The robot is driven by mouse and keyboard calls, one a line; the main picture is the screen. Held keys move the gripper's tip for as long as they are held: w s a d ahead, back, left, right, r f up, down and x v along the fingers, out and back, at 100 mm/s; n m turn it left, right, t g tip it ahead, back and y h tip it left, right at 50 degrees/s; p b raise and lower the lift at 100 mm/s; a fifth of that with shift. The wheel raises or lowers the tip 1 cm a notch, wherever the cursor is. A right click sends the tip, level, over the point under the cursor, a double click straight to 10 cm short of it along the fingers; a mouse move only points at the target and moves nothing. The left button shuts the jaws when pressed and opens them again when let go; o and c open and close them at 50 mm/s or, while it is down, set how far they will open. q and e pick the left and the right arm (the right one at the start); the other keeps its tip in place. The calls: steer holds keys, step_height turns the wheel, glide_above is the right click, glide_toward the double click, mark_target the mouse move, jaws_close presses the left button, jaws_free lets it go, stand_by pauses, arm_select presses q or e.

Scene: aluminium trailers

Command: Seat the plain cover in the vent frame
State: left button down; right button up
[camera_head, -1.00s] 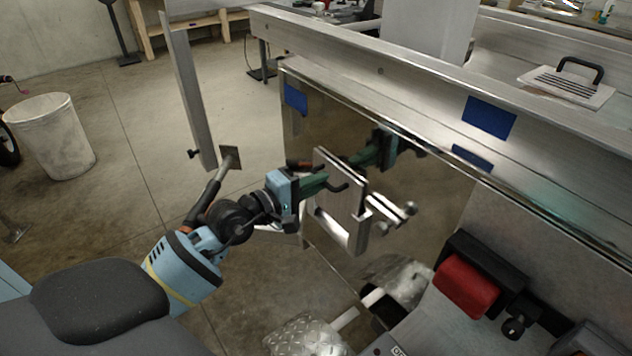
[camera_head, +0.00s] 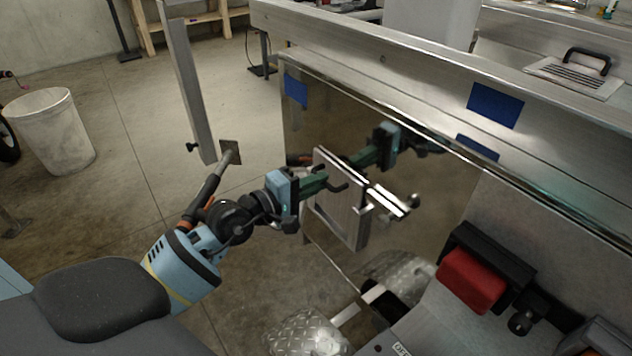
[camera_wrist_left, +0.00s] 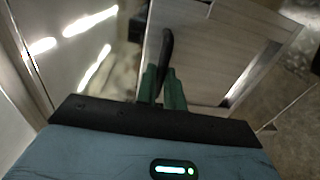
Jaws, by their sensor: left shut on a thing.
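My left gripper (camera_head: 318,182) is shut on the black handle (camera_head: 338,186) of the plain cover (camera_head: 342,208), a flat grey metal plate held upright. The cover is at the vent frame (camera_head: 362,232), a metal surround on the shiny trailer side. In the left wrist view, the green fingers (camera_wrist_left: 162,88) grip the handle (camera_wrist_left: 166,50) in front of the cover's plate (camera_wrist_left: 205,55). A dark gap and a bright strip show between the plate and the frame's edge (camera_wrist_left: 262,66) there. I cannot tell how deep the cover sits. My right gripper is not in view.
The mirror-like trailer side (camera_head: 440,195) reflects my arm and the frame. A louvred cover with a black handle (camera_head: 575,75) lies on the trailer top. A red-and-black fitting (camera_head: 472,280) is at lower right. A white bin (camera_head: 52,130) stands on open floor at left.

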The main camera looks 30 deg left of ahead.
arm_select(q)
steer(key=shift+f+b, duration=0.9)
steer(key=shift+f, duration=0.2)
steer(key=c, duration=1.4)
jaws_free()
steer(key=shift+c, duration=0.2)
steer(key=shift+s, duration=0.1)
steer(key=v, duration=0.7)
steer(key=shift+s+a, duration=0.15)
steer(key=shift+s, duration=0.15)
